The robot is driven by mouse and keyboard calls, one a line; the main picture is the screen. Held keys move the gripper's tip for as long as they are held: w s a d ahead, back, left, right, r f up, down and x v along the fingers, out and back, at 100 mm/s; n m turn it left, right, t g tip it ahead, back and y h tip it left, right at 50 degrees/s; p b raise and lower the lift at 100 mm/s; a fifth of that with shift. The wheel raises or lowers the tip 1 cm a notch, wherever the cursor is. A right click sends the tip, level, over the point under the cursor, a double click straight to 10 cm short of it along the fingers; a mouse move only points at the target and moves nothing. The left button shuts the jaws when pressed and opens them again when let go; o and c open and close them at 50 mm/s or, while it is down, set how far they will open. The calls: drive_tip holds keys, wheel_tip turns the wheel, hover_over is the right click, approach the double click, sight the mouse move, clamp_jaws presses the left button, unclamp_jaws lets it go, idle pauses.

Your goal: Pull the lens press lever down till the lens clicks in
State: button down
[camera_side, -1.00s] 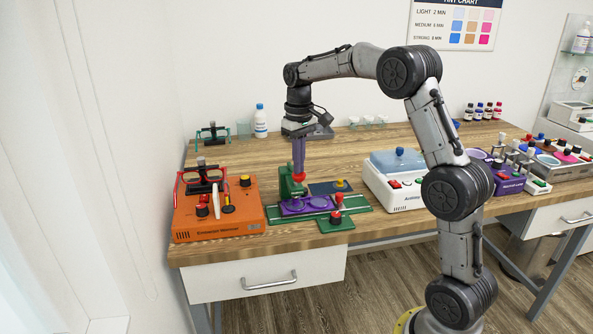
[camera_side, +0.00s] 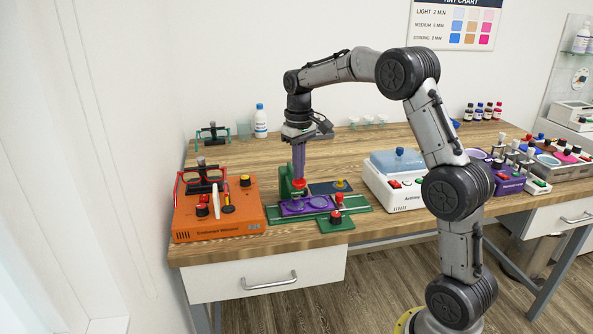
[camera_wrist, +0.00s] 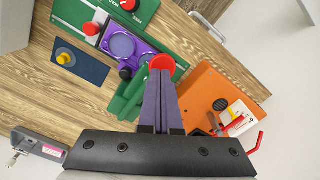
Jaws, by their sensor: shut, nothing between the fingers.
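The lens press is green (camera_side: 285,182), with a red lever knob (camera_side: 299,185). It stands at the left end of a green base on the table. In the wrist view, the red knob (camera_wrist: 162,63) is right at my fingertips. My gripper (camera_side: 299,176) has purple fingers, shut with nothing between them, pointing down onto the knob's top and seeming to touch it. A purple lens tray (camera_side: 320,203) with round seats lies in front of the press; one round seat shows clearly in the wrist view (camera_wrist: 122,45). Whether a lens is seated under the press I cannot tell.
An orange machine (camera_side: 235,222) holding red spectacles (camera_side: 201,180) stands close on the left. A small green box with a red knob (camera_side: 336,219) sits in front, and a dark blue plate with a yellow knob (camera_side: 340,184) behind. A white-and-blue box (camera_side: 397,170) stands on the right.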

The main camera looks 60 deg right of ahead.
drive_tip(key=shift+f, duration=0.95)
idle(0.5)
drive_tip(key=shift+r, duration=4.25)
